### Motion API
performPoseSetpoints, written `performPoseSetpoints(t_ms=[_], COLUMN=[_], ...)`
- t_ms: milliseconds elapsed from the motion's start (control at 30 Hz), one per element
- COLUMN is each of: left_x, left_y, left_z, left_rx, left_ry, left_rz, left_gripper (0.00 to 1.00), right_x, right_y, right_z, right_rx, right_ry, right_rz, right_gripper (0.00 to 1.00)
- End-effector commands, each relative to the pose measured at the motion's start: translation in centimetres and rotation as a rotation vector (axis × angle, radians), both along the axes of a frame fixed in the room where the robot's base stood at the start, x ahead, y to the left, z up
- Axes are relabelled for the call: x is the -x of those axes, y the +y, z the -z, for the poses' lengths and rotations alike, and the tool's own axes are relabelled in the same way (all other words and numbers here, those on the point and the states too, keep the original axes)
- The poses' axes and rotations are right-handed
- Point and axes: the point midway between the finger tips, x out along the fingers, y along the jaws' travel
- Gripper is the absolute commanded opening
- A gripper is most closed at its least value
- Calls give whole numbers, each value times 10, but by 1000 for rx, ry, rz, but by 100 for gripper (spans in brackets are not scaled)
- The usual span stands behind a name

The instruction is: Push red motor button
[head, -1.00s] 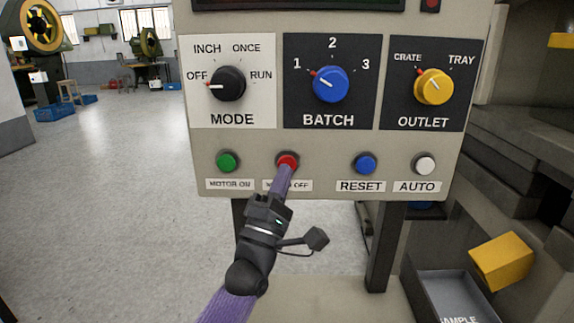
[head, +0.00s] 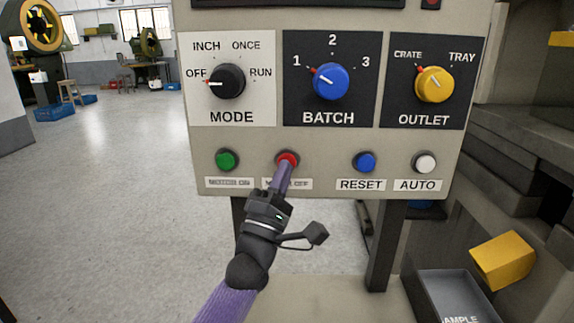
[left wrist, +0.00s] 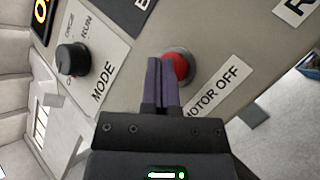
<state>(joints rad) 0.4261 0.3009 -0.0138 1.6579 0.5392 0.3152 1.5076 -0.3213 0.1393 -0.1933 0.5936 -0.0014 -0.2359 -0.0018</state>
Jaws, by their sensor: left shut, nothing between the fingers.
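The red motor button (head: 287,158) sits on the beige control panel (head: 325,183), above a MOTOR OFF label partly covered by my gripper. It also shows in the left wrist view (left wrist: 180,69), with the label beside it. My left gripper (head: 285,166) is shut and empty. Its purple fingertips (left wrist: 162,62) overlap the lower edge of the red button in the head view and its near side in the left wrist view. I cannot tell whether they touch it. My right gripper is not in view.
A green button (head: 227,160) is to the left; blue (head: 364,162) and white (head: 425,163) buttons are to the right. MODE (head: 227,82), BATCH (head: 331,82) and OUTLET (head: 434,85) knobs sit above. A grey tray (head: 422,290) and yellow block (head: 502,261) are at lower right.

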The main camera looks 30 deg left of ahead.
Motion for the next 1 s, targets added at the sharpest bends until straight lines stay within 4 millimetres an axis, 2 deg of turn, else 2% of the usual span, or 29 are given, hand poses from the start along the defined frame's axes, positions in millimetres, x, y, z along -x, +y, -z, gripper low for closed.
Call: performPoseSetpoints(t_ms=[467, 1000], left_x=[-2, -8], left_y=[1, 4], left_z=[0, 0], left_rx=[0, 0], left_ry=[0, 0], left_rz=[0, 0], left_gripper=[0, 0], right_x=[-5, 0], right_y=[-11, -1], right_z=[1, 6], right_rx=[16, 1], right_ry=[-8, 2], right_rz=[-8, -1], right_gripper=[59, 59])
